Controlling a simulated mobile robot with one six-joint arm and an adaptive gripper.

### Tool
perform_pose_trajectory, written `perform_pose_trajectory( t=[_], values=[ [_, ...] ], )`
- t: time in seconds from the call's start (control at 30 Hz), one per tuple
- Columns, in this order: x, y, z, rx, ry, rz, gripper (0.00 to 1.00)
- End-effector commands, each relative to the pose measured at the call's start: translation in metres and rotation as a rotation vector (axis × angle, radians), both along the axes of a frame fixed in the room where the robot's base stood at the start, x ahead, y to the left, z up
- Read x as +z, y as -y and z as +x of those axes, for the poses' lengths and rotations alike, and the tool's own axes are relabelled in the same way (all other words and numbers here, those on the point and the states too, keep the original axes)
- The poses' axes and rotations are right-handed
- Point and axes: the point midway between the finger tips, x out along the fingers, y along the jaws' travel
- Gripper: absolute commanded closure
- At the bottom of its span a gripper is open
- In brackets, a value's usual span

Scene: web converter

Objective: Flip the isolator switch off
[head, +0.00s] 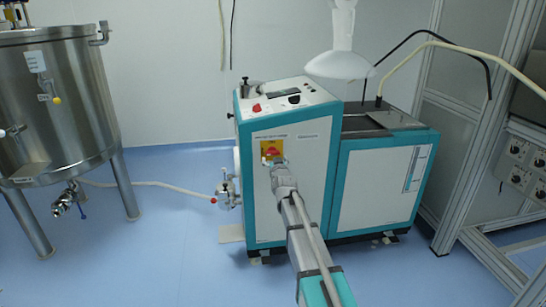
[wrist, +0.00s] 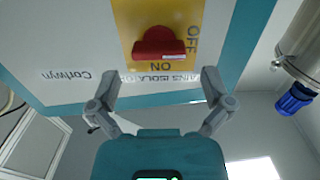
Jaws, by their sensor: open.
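The isolator switch is a red rotary knob (wrist: 159,44) on a yellow plate (wrist: 130,14), on the front panel of a white and teal machine (head: 300,215). In the wrist view, which appears inverted, OFF is printed beside the knob and ON below it. The knob's exact pointing direction is hard to tell. The yellow plate also shows in the head view (head: 265,145), partly hidden by my gripper (head: 275,163). In the wrist view my gripper (wrist: 158,76) is open and empty, its fingertips apart on either side just below the knob, not visibly touching it.
A steel tank (head: 60,100) on legs stands at left. A valve with a blue cap (wrist: 294,98) is right in the wrist view. A red button (head: 257,108) sits on the machine's sloped top. A metal frame (head: 480,130) stands at right. Blue floor (head: 160,240) is open at left.

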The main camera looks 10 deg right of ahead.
Motion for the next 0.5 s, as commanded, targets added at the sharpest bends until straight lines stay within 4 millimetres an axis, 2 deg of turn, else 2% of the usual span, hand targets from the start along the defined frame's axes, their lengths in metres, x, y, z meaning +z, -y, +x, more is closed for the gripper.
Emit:
perform_pose_trajectory(
  t=[0.03, 0.2, 0.5],
  values=[
    [0.0, 0.0, -0.014, 0.0, 0.0, 0.0, 0.0],
    [0.0, -0.001, -0.041, 0.0, 0.0, 0.0, 0.0],
    [0.0, -0.001, -0.07, 0.0, 0.0, 0.0, 0.0]
  ],
)
